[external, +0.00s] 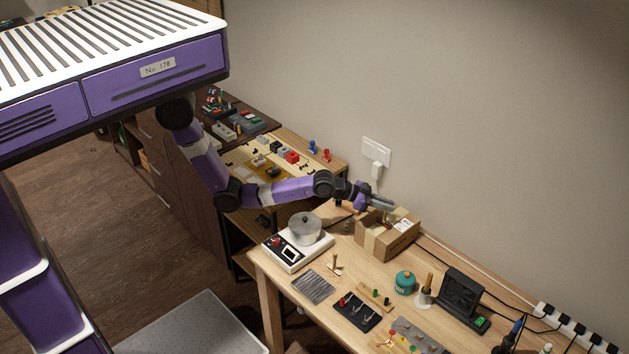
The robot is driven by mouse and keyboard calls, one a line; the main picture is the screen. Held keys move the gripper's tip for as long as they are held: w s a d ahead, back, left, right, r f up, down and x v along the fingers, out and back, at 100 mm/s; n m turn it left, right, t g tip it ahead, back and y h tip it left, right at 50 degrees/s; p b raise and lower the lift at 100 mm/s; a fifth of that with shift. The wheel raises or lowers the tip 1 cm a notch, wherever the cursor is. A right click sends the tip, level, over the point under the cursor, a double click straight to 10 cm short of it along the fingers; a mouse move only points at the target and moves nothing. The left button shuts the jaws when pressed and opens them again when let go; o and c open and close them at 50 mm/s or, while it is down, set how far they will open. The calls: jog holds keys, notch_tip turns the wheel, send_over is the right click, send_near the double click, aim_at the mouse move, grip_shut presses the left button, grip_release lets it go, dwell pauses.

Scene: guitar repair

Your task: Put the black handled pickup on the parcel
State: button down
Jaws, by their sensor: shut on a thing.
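The parcel looks to be the brown cardboard box (375,240) at the back of the workbench, against the wall; an open flap reaches left and small light items show at its top right. My gripper (386,204) is over the box's top, pointing right. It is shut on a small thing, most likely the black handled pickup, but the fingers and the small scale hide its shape. I cannot tell whether the held thing touches the box.
A white device with a grey pot (307,229) stands left of the box. In front lie a grey mat (313,286), a black tool tray (357,312) and a teal can (405,283). A black stand (462,298) is at right. Bare wood shows between them.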

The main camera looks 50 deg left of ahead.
jog(key=shift+f, duration=0.15)
jog(key=c, duration=1.4)
grip_release()
